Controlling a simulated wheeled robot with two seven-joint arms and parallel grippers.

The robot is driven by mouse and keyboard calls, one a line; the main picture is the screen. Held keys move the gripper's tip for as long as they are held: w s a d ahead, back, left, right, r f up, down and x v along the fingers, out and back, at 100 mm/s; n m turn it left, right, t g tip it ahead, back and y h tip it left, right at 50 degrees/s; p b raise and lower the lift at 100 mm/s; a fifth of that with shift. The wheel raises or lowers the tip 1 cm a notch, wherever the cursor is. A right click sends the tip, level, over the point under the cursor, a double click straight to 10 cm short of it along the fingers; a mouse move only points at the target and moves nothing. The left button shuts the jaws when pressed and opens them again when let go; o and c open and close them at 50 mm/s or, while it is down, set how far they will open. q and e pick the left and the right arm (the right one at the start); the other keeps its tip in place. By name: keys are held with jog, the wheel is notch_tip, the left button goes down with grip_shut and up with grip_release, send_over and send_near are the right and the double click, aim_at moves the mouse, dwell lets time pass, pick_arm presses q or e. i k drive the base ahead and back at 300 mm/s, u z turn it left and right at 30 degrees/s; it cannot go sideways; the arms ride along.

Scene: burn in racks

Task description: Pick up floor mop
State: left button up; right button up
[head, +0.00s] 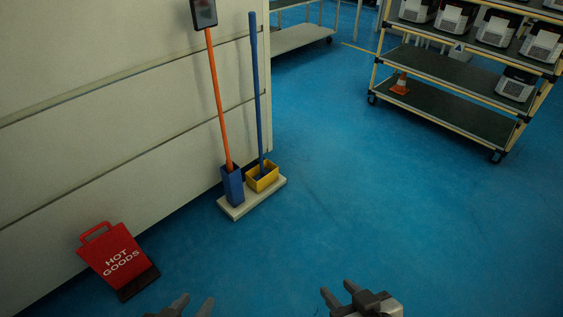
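Two long-handled tools stand upright against the beige wall panel. One has a blue handle (256,85) whose lower end is in a yellow box (264,183). The other has an orange handle (217,100), a dark rectangular head (203,13) at its top, and its lower end in a blue holder (233,187). I cannot tell for certain which is the floor mop. My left gripper (193,304) and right gripper (340,295) are at the bottom edge, partly cut off. Both look open and empty, well short of the tools.
The box and holder sit on a pale base (240,207). The blue floor (370,210) between is clear.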

aim_at(252, 15)
jog(key=u, duration=0.5)
jog(key=i, duration=1.4)
jog(key=u, duration=0.05)
